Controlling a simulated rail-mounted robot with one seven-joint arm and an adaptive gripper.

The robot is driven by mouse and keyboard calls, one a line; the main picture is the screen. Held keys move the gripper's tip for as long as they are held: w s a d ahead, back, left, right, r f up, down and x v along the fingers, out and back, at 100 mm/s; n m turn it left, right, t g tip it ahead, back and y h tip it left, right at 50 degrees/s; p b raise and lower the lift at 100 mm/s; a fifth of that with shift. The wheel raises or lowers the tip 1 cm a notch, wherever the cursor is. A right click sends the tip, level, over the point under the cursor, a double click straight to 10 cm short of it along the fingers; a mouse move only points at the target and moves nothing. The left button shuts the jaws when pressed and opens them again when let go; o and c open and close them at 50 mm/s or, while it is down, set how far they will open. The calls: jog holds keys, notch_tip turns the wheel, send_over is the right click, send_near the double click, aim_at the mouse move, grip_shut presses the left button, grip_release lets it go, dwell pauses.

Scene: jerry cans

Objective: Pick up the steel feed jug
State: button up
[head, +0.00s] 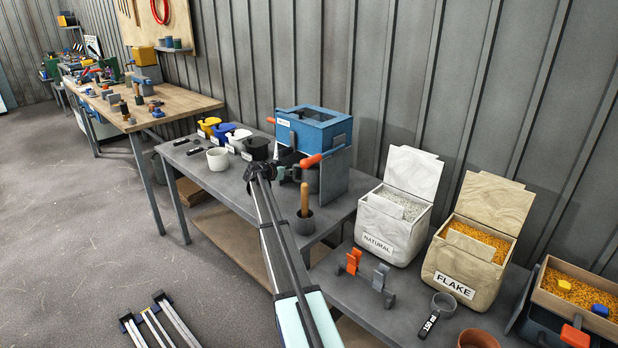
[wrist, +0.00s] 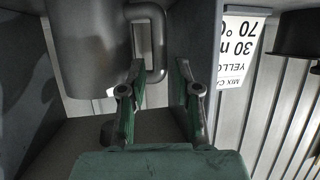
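The steel feed jug (wrist: 88,45) is a grey cylinder with a looped handle (wrist: 158,45), filling the upper left of the wrist view. In the head view, a dark grey vessel (head: 312,180) below the blue machine appears to be this jug, partly hidden. My gripper (wrist: 157,92) is open, with its two green-and-grey fingers apart. The handle lies ahead of the gap between the fingers, its lower part near the left fingertip. I cannot tell whether they touch. Nothing is visibly held. The jug's far side is out of view.
A blue machine (head: 313,130) stands over the jug beside an upright grey panel (head: 335,178). A wooden-handled tool in a cup (head: 304,215) stands in front. Several small containers, including a white mug (head: 218,158), sit to the left. A labelled sheet (wrist: 240,50) shows upside down.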

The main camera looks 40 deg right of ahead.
aim_at(295, 178)
jog(key=shift+p+x, duration=0.8)
jog(key=shift+x, duration=1.85)
jog(key=shift+r, duration=0.15)
grip_shut()
